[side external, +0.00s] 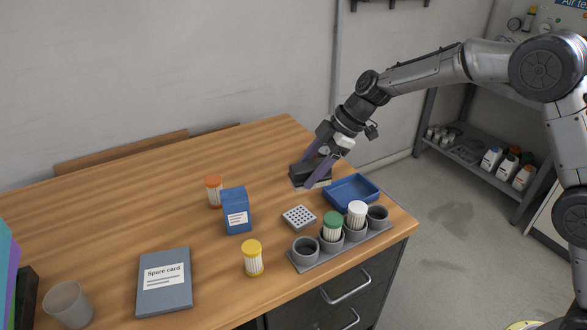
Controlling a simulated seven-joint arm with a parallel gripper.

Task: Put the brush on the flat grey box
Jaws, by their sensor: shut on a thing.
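My gripper (316,171) is at the right back part of the table, its purple fingers shut on the brush (300,171). The brush has a dark back and a pale underside, and the fingers partly cover it. I cannot tell whether it touches the table or hangs just above it. The flat grey box (178,263), with a white "Spare card" label, lies at the front left of the table, well apart from my gripper.
Between them stand a blue carton (236,209), an orange-capped jar (214,191) and a yellow-capped jar (253,259). A perforated block (299,217), blue tray (353,190) and grey cup rack (306,252) are at right. A clear cup (68,304) stands left of the box.

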